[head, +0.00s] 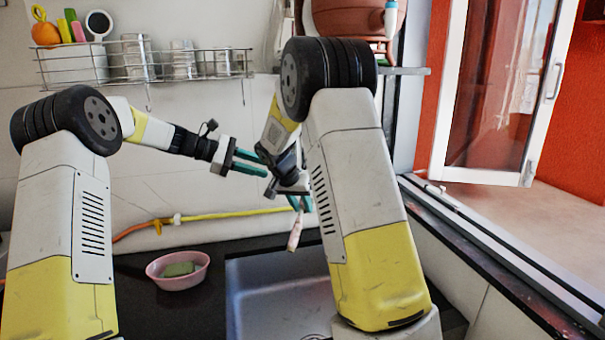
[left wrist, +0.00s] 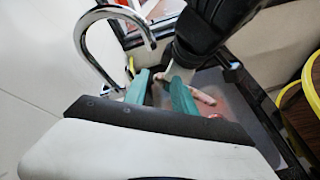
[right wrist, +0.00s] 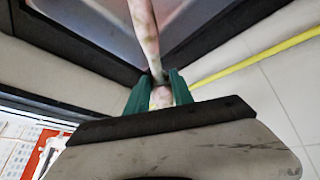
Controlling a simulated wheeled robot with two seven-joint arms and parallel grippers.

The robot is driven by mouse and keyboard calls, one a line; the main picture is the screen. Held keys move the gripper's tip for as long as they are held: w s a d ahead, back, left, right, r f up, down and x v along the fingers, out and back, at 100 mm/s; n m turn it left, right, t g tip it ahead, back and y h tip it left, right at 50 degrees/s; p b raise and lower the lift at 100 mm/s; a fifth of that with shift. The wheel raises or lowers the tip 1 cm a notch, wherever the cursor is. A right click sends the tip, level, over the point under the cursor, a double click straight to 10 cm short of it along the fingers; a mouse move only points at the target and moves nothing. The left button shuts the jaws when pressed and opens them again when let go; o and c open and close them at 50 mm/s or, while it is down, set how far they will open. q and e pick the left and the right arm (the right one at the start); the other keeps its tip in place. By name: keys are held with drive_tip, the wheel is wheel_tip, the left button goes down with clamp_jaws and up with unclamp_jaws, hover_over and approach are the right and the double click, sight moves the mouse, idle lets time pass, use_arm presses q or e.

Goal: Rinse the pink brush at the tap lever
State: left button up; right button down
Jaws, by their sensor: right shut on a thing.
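My right gripper (head: 300,206) is shut on the pink brush (head: 295,234), which hangs downward over the sink (head: 270,300). In the right wrist view the brush (right wrist: 147,35) extends out from between the teal fingers (right wrist: 158,84). My left gripper (head: 264,166) is open and empty, its fingers pointing right, close to my right wrist. In the left wrist view a gap shows between its fingers (left wrist: 159,76), and the curved chrome tap (left wrist: 92,30) rises beside them. The tap is hidden in the head view, and I cannot make out its lever.
A yellow hose (head: 225,214) runs along the wall. A wire rack (head: 215,75) hangs above. The window (head: 500,90) is at right. My arms are close together.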

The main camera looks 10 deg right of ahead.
use_arm(q)
drive_tip(key=w+d+f+n+h, duration=0.2)
drive_tip(key=w+f+n+h, duration=0.3)
drive_tip(key=w+f, duration=0.3)
drive_tip(key=d, duration=0.4)
drive_tip(key=w+d+r, duration=0.1)
drive_tip(key=d, duration=0.6)
drive_tip(key=shift+w+d+r, duration=0.15)
drive_tip(key=shift+d, duration=0.15)
clamp_jaws()
idle(0.7)
